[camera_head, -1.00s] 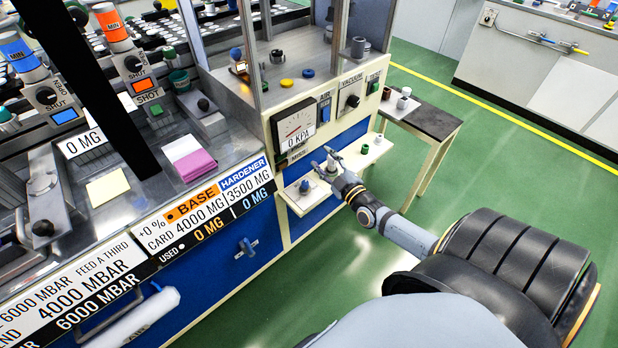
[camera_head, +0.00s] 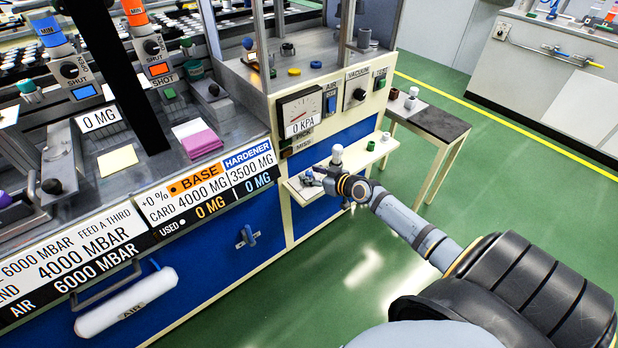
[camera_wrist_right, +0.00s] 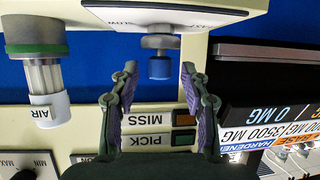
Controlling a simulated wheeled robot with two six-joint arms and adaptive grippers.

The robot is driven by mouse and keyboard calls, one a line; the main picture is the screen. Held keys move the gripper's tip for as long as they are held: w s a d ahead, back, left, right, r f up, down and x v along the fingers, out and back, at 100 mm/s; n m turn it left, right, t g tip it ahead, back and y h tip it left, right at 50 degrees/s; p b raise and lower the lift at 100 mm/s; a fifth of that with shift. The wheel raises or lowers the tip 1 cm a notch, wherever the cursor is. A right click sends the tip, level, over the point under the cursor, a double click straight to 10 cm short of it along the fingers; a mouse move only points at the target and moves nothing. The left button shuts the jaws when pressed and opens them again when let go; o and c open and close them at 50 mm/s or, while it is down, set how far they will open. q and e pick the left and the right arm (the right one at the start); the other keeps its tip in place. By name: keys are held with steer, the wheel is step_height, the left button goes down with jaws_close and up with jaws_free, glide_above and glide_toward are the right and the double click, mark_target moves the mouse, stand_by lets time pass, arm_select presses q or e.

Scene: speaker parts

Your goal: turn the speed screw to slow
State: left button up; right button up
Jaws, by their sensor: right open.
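My right gripper (camera_wrist_right: 159,76) is open, with one purple-padded finger on each side of the blue end. Gaps show between the fingers and the screw, and I see no contact. In the head view my right gripper (camera_head: 314,179) is over the small cream shelf at the cabinet's front. It is too small there to make out the screw. My left gripper is out of view.
An AIR cylinder (camera_wrist_right: 47,92) with a green collar stands beside the screw in the wrist view. MISS and PICK lamps (camera_wrist_right: 184,119) lie between the fingers' sides. The gauge (camera_head: 300,113) reads 0 KPA. Green floor is free at the right.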

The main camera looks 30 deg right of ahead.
steer(key=shift+x, duration=0.9)
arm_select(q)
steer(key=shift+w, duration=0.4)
